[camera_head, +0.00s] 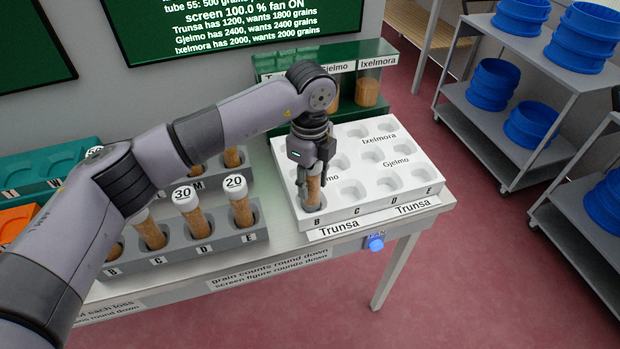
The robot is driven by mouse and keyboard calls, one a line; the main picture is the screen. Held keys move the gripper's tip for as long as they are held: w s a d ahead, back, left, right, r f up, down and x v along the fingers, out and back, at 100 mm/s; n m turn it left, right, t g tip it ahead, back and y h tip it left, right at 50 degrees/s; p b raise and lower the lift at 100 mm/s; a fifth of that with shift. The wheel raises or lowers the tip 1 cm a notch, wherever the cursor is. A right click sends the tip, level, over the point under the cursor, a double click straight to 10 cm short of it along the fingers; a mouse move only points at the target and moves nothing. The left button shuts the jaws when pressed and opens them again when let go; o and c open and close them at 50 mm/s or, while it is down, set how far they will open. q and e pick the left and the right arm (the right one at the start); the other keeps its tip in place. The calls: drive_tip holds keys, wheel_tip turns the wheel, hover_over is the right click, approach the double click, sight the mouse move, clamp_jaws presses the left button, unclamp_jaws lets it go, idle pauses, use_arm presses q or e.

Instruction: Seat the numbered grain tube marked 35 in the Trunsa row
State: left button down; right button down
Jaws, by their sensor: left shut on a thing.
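My left gripper (313,172) points down over the white tray (340,215) and is shut on a grain tube (313,193). The tube stands roughly upright at the front-left hole, above the letter B, in the front row labelled Trunsa (339,228). Its cap is hidden by the gripper, so its number cannot be read. I cannot tell whether its bottom is fully down in the hole. The other front holes, C, D and E, look empty. My right gripper is not in view.
A grey rack (225,240) at left holds several tubes, including tube 30 (193,220) and tube 20 (241,208). Behind the tray stands a green labelled bin unit (385,60). A blue button (376,243) sits on the table's front edge. The screen (230,25) reads Trunsa has 1200, wants 1800.

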use_arm(q)
drive_tip(key=shift+f+b, duration=0.85)
drive_tip(key=shift+f, duration=0.4)
drive_tip(key=c, duration=1.1)
unclamp_jaws()
drive_tip(key=shift+r, duration=0.1)
